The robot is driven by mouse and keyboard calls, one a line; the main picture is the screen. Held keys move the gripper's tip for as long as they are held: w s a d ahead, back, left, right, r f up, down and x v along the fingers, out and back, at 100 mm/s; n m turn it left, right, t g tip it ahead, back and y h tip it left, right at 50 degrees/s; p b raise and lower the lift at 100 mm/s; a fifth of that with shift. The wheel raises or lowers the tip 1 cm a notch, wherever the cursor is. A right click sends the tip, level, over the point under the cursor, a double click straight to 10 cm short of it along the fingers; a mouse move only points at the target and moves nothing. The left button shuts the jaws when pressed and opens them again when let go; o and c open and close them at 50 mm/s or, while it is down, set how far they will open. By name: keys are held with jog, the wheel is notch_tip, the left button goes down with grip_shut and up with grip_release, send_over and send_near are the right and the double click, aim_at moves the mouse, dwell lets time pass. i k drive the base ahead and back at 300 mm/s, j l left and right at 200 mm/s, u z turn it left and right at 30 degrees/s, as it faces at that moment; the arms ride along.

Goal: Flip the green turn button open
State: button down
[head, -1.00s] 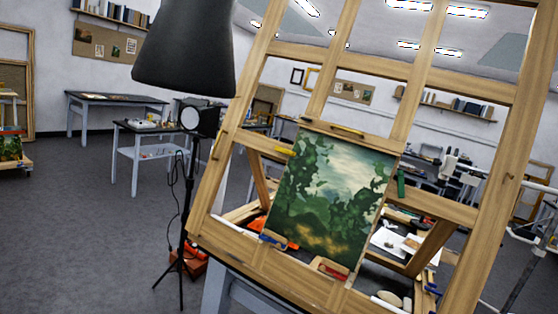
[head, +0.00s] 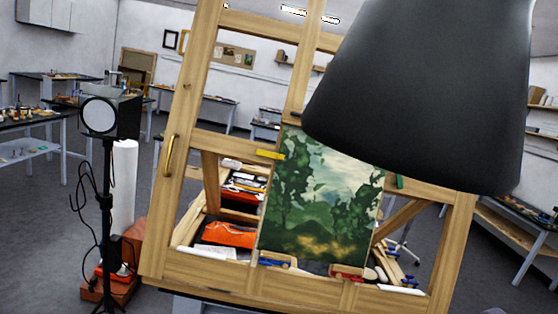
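The green turn button (head: 399,182) is a small green bar on the wooden frame at the painting's right edge. It stands nearly upright, just under the lower rim of a large dark cone shape (head: 420,95). I cannot tell whether it overlaps the painting's edge. The painting (head: 318,205) is a green landscape held in the large wooden frame. A yellow turn button (head: 270,155) lies level across its left edge. A blue one (head: 275,263) and a red one (head: 347,272) sit along its bottom edge. My gripper does not show.
The dark cone hides the frame's upper right and the painting's top right corner. A brass handle (head: 169,155) is on the frame's left post. A studio light (head: 104,115) on a stand is at left. Open grey floor (head: 50,235) lies left of it.

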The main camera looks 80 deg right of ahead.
aim_at(399, 183)
jog(key=i+l+z, duration=0.15)
jog(key=i+z, duration=0.15)
jog(key=z, duration=0.15)
jog(key=i+z, duration=0.3)
jog(key=z, duration=0.15)
jog(key=i+z, duration=0.3)
jog(key=z, duration=0.2)
jog(key=i+j+z, duration=0.25)
jog(key=z, duration=0.2)
jog(key=i+l+z, duration=0.2)
jog(key=i+z, duration=0.75)
jog(key=i+l, duration=0.15)
jog(key=l, duration=0.25)
